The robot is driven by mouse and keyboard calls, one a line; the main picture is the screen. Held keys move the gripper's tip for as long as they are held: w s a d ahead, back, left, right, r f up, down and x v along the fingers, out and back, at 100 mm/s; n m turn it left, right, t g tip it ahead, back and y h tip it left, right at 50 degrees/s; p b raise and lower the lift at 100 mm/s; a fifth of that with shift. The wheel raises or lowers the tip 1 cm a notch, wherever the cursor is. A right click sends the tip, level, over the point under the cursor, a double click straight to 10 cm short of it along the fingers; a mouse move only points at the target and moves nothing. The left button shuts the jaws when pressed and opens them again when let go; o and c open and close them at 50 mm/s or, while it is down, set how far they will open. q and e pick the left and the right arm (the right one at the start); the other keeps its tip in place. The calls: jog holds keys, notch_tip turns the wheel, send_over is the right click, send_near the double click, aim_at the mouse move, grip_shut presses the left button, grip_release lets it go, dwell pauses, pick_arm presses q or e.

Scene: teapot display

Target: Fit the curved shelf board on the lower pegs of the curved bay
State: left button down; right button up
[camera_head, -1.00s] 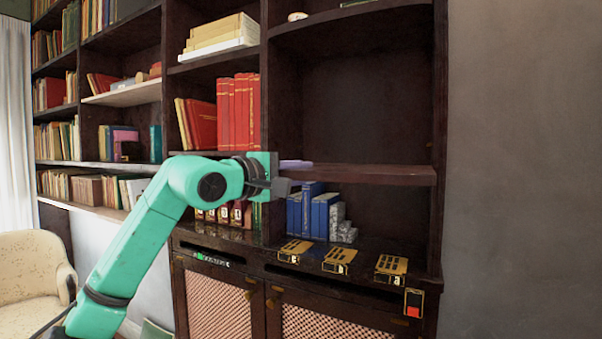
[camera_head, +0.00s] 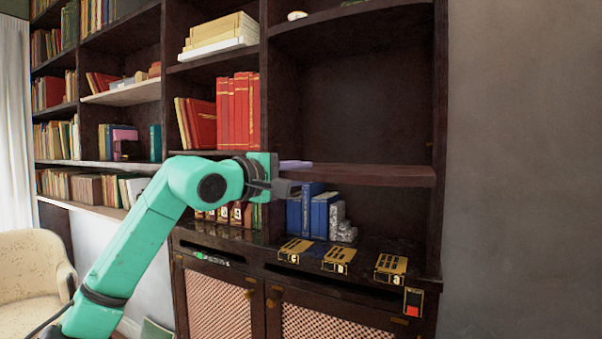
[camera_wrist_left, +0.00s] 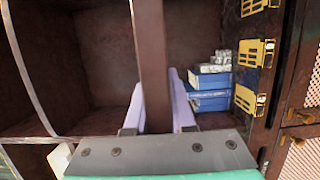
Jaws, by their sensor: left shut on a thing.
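The curved shelf board (camera_head: 370,174) is a dark brown plank lying about level across the right-hand curved bay (camera_head: 365,95), around mid-height. My left gripper (camera_head: 292,174) is shut on the board near its left end. In the left wrist view the board (camera_wrist_left: 152,50) runs away between the two pale lavender fingers. Whether the board rests on pegs cannot be told, since its ends and underside are hidden. A small pale spot, possibly a peg (camera_head: 429,145), shows on the bay's right wall above the board. My right gripper is out of view.
Blue books (camera_head: 310,212) and a grey speckled object (camera_head: 341,222) stand below the board. Several black-and-gold boxes (camera_head: 338,260) sit on the ledge. Red books (camera_head: 240,110) fill the bay to the left. The space above the board is clear.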

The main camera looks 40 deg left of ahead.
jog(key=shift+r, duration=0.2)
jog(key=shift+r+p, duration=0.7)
jog(key=shift+p, duration=0.15)
dwell(4.9)
